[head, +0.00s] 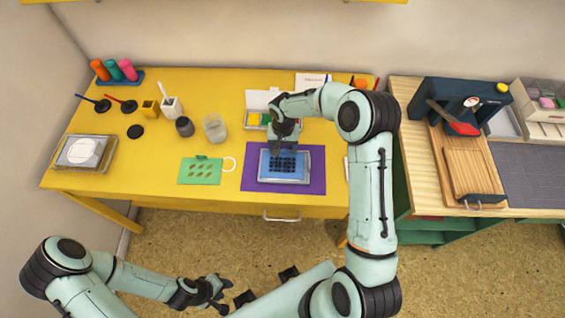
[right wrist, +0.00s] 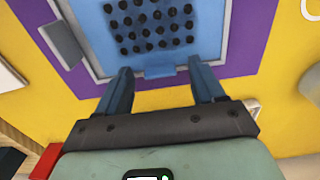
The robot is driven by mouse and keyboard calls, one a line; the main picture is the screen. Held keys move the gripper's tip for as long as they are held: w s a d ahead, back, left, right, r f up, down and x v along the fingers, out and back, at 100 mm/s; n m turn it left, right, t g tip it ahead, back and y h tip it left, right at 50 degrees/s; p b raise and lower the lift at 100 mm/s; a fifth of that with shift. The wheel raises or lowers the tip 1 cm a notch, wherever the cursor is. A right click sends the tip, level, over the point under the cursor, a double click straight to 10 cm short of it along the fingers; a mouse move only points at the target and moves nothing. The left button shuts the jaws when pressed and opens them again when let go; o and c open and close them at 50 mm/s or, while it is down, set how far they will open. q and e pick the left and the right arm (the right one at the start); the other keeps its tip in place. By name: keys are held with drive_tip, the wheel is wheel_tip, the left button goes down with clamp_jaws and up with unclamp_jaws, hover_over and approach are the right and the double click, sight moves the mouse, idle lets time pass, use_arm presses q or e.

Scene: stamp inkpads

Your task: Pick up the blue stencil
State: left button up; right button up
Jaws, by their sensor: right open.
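The blue stencil (head: 284,176) with rows of dark holes lies on the purple mat (head: 316,182) near the front of the yellow table, within a pale frame. In the right wrist view the stencil (right wrist: 180,52) shows its holes and a small blue tab at its edge. My right gripper (head: 284,148) is above the stencil's far edge. In the right wrist view its two fingers (right wrist: 160,82) are apart, one on each side of the tab, with nothing gripped; whether they touch the stencil I cannot tell. My left gripper (head: 220,294) is open and empty, low in front of the table.
A green stencil (head: 200,171) and a white ring (head: 229,164) lie left of the mat. A glass jar (head: 214,128), a dark cup (head: 185,127) and brush holders stand behind. A grey tray (head: 84,152) is at far left. A wooden side counter (head: 445,150) stands at right.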

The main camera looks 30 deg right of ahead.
drive_tip(key=c, duration=1.2)
drive_tip(key=shift+r, duration=0.1)
wheel_tip(320, 180, up, 20)
drive_tip(key=shift+p, duration=0.45)
